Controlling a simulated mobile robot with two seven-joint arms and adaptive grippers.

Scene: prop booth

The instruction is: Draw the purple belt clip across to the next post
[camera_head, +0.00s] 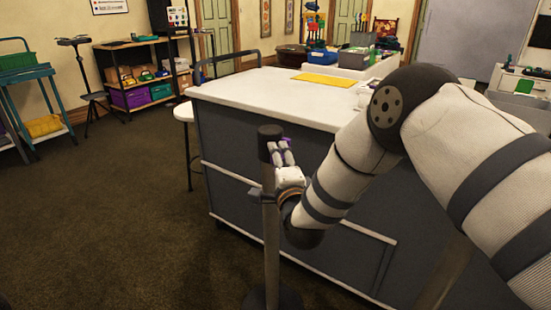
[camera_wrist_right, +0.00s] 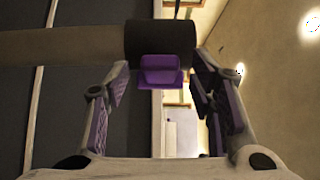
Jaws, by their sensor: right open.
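A post (camera_head: 271,235) with a black head (camera_head: 270,142) stands upright in front of the counter in the head view. The purple belt clip (camera_wrist_right: 160,70) sits against the post's black head (camera_wrist_right: 160,40) in the right wrist view; only a bit of purple (camera_head: 287,143) shows in the head view. My right gripper (camera_wrist_right: 160,88) is open, with one finger on each side of the clip and visible gaps between. My left gripper is out of view.
A grey counter with a white top (camera_head: 265,92) stands close behind my right arm. A slanted brown pole (camera_head: 445,272) shows below the arm; I cannot tell whether it is another post. A white stool (camera_head: 184,113) is left of the counter. The carpet (camera_head: 110,210) at left is clear.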

